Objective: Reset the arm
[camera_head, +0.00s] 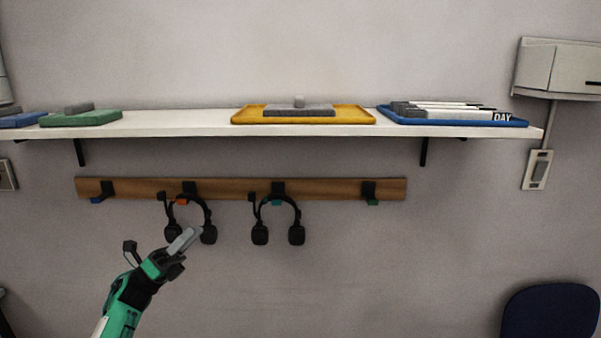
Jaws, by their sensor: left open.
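My left gripper (184,243) is at the lower left, at the end of my green and black arm. It is open and shows nothing held. Its fingertips lie in front of, or close by, the lower part of the left black headset (209,232); I cannot tell whether they touch. That headset hangs from a hook on the wooden rail. A second black headset (297,234) hangs from the hook to its right. My right gripper is out of view.
The wooden rail (235,188) has several hooks. Above it, a white shelf (180,125) carries a green tray (90,119), a yellow tray (350,115) and a blue tray (480,122). A dark blue chair back (550,312) stands at lower right. The wall below the rail is clear.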

